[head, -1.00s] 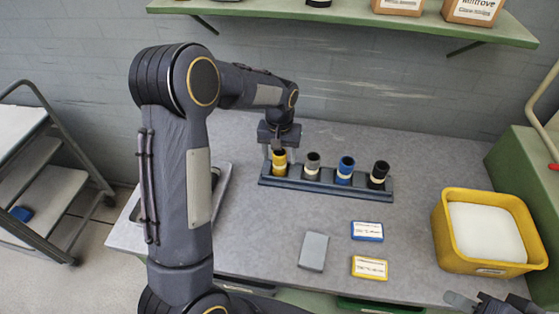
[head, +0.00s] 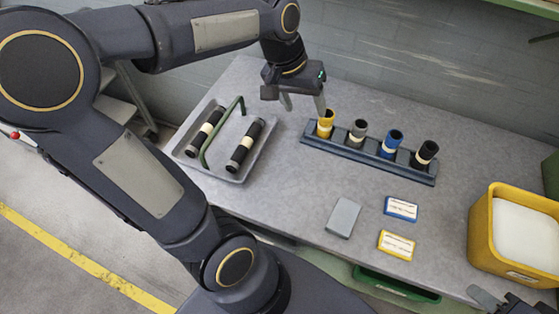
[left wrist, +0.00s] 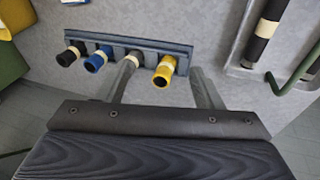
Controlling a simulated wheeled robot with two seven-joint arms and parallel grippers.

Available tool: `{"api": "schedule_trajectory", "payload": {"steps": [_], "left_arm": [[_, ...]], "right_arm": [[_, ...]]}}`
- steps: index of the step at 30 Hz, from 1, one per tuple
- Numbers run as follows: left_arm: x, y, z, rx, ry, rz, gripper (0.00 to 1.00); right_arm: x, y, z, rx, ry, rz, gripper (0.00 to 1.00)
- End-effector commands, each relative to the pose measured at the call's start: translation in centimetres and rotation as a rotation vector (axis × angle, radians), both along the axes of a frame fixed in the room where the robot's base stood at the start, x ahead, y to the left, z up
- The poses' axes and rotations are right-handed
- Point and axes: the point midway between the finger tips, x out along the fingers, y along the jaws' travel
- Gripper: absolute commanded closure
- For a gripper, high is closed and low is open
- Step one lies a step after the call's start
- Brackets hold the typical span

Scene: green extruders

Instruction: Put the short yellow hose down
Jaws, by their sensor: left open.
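The short yellow hose (head: 325,123) stands upright in the leftmost place of a dark blue rack (head: 368,158), with a pale band around it. It also shows in the left wrist view (left wrist: 163,72), at the right end of the rack. My left gripper (head: 304,104) is open and empty, above and to the left of the yellow hose. In the left wrist view its fingers (left wrist: 165,88) spread on both sides of the hose. My right gripper (head: 486,296) shows only in part at the lower right corner, and its jaw state is unclear.
Grey (head: 357,133), blue (head: 391,144) and black (head: 424,154) hoses stand in the same rack. A grey tray (head: 223,176) with a green handle holds two black hoses. A yellow bin (head: 480,245) is at the right. A grey block (head: 343,217) and two labelled boxes lie in front.

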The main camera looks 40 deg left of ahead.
Motion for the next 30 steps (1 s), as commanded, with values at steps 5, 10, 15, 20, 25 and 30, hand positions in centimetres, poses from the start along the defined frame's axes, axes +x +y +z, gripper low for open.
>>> {"api": "schedule_trajectory", "payload": {"steps": [5, 10, 15, 20, 25, 30], "left_arm": [[-6.8, -1.3, 0.5, -0.060, -0.127, -0.016, 0.39], [-11.7, -3.0, -0.7, -0.085, -0.229, -0.029, 0.39], [-14.2, -4.1, -2.0, -0.089, -0.290, -0.035, 0.39], [-14.9, -4.5, -2.5, -0.089, -0.306, -0.037, 0.39], [-14.9, -4.5, -2.6, -0.089, -0.306, -0.037, 0.39], [-14.8, -4.4, -2.5, -0.089, -0.306, -0.037, 0.39]], "right_arm": [[0.0, 0.0, 0.0, 0.000, 0.000, 0.000, 0.64], [0.0, 0.0, 0.0, 0.000, 0.000, 0.000, 0.64], [0.0, 0.0, 0.0, 0.000, 0.000, 0.000, 0.64], [0.0, 0.0, 0.0, 0.000, 0.000, 0.000, 0.64], [0.0, 0.0, 0.0, 0.000, 0.000, 0.000, 0.64], [0.0, 0.0, 0.0, 0.000, 0.000, 0.000, 0.64]]}}
